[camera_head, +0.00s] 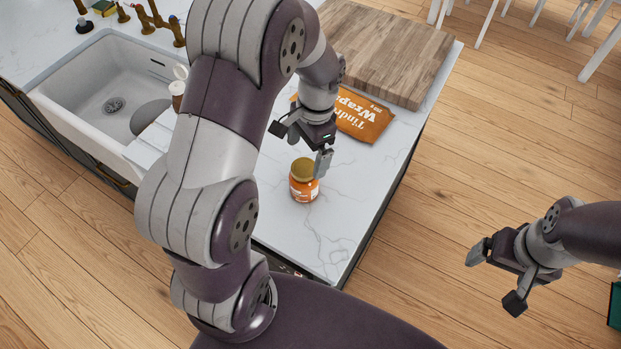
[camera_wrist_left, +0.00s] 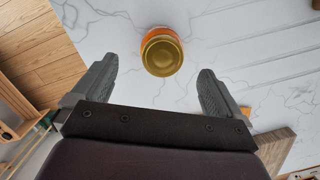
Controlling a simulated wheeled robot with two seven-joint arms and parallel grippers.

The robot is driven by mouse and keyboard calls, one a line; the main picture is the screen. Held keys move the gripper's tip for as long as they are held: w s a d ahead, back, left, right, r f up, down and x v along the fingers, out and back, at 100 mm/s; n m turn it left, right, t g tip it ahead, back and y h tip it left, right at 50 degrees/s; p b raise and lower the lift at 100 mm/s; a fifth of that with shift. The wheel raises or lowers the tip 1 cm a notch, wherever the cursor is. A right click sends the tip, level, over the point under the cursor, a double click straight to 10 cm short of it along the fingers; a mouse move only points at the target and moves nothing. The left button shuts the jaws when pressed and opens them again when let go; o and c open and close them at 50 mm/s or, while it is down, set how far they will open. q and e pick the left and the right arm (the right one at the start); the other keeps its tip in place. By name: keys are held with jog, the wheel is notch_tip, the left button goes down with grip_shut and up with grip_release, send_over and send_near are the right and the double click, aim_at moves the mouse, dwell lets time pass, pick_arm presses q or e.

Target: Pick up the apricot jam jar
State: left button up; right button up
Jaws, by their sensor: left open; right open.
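The apricot jam jar (camera_head: 303,187) is a small orange jar with a gold lid. It stands upright on the white marble counter. In the left wrist view the jar (camera_wrist_left: 162,52) shows lid-on, beyond the fingertips and between their lines. My left gripper (camera_head: 301,146) is open and empty, above the counter just behind the jar; its fingers (camera_wrist_left: 155,85) straddle a gap in the wrist view. The fingers look apart from the jar. My right gripper (camera_head: 491,277) is open and empty, over the wooden floor at the right, away from the counter.
An orange Tindra Wraps packet (camera_head: 362,117) lies behind the jar, beside a wooden board (camera_head: 388,50). A white sink (camera_head: 75,88) with brass taps is at the left. A small brown container (camera_head: 178,96) stands near it. The counter (camera_head: 345,195) right of the jar is clear.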

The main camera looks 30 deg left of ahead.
aim_at(304, 167)
pick_arm(q)
jog(key=f, duration=0.2)
jog(key=f+p, duration=0.1)
jog(key=f, duration=0.2)
jog(key=f+p, duration=0.1)
jog(key=f, duration=0.2)
jog(key=shift+s+a+f, duration=0.15)
jog(key=shift+s+a, duration=0.1)
jog(key=shift+a, duration=0.15)
jog(key=shift+f, duration=0.4)
jog(key=c, duration=1.5)
jog(key=shift+r, duration=0.1)
